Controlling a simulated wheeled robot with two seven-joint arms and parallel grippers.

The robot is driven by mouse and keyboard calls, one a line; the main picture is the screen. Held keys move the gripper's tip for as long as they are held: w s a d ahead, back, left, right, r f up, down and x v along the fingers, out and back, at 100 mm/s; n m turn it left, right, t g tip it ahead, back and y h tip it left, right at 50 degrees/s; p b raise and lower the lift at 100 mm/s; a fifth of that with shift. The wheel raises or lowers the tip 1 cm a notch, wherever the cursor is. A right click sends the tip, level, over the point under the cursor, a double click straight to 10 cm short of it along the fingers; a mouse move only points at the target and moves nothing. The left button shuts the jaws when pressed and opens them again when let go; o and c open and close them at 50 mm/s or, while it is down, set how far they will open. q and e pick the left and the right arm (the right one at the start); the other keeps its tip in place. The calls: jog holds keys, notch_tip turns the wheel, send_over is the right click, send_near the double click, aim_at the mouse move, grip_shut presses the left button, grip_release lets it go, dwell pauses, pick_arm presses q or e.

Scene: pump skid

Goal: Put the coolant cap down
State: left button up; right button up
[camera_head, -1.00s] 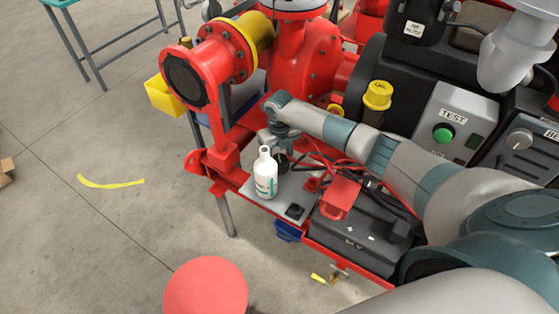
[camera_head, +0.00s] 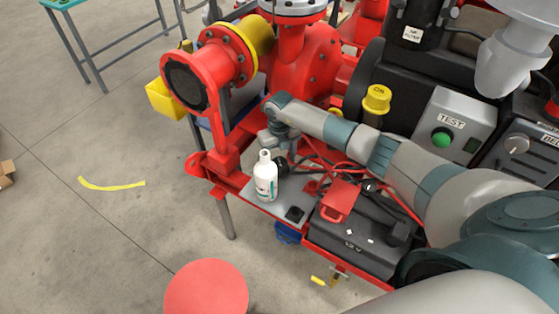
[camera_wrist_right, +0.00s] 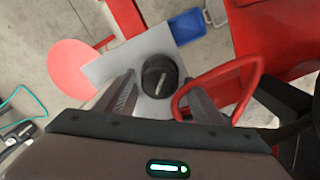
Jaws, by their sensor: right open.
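The coolant cap (camera_wrist_right: 160,76) is a round black cap with a pale raised bar on top. In the right wrist view it rests on a flat grey plate (camera_wrist_right: 105,68), beyond and between my right fingertips. My right gripper (camera_wrist_right: 160,98) is open, one finger on each side of the view, with no grip on the cap. In the head view my right gripper (camera_head: 272,140) is behind a white bottle, which partly hides the area. A dark round shape there (camera_head: 281,164) looks like the cap. My left gripper is not in view.
The white bottle (camera_head: 265,178) stands upright on the plate (camera_head: 275,204), close to my right gripper. Red cables and a black battery (camera_head: 350,240) lie right of it. A red loop (camera_wrist_right: 225,85) is near the right finger. Red pump parts (camera_head: 305,65) stand behind.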

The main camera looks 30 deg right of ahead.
aim_at(280, 162)
notch_tip(280, 162, up, 11)
jog(key=p, duration=0.7)
jog(key=shift+s+f, duration=0.1)
jog(key=shift+f, duration=0.05)
